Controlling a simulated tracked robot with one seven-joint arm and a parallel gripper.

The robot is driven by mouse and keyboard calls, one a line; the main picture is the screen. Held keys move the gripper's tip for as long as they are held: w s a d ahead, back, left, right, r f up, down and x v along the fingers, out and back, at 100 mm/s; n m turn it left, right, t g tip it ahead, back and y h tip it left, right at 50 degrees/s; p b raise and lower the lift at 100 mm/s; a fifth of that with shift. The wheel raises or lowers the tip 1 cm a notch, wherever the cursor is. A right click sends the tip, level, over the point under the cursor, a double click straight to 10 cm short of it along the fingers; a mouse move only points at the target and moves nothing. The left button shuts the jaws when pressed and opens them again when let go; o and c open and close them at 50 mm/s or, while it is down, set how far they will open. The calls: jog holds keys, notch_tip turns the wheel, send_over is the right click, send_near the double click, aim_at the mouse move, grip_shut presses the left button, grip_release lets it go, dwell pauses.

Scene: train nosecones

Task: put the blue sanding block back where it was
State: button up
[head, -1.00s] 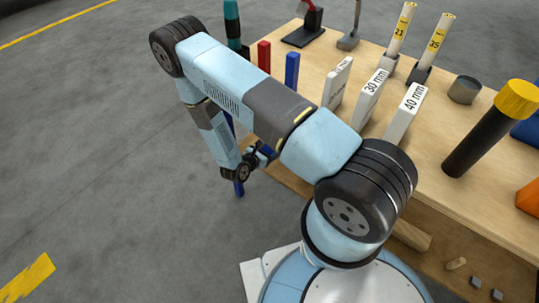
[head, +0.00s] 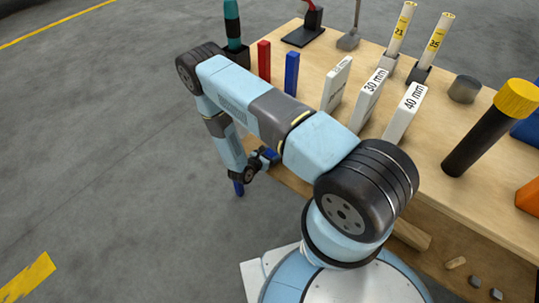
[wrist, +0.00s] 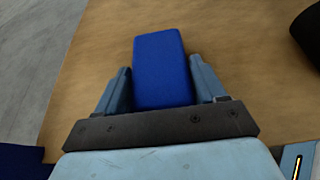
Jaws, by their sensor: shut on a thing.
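The blue sanding block (wrist: 161,58) sits between the two pale blue fingers of my gripper (wrist: 160,78) in the wrist view. My gripper is shut on it, and the block's far end sticks out past the fingertips over bare wood. In the head view my gripper (head: 258,160) is low at the left edge of the workbench, partly behind my own arm. A bit of blue (head: 271,153) shows at its fingers there. I cannot tell whether the block touches the wood.
On the workbench (head: 305,98) stand a red block (head: 264,60), an upright blue block (head: 292,73), white blocks marked 30 mm (head: 369,98) and 40 mm (head: 404,112), and a black cylinder with a yellow cap (head: 490,128). Grey floor (head: 110,150) lies open at left.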

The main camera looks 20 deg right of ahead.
jog(key=o, duration=1.4)
jog(key=shift+c, duration=0.2)
jog(key=v, duration=1.2)
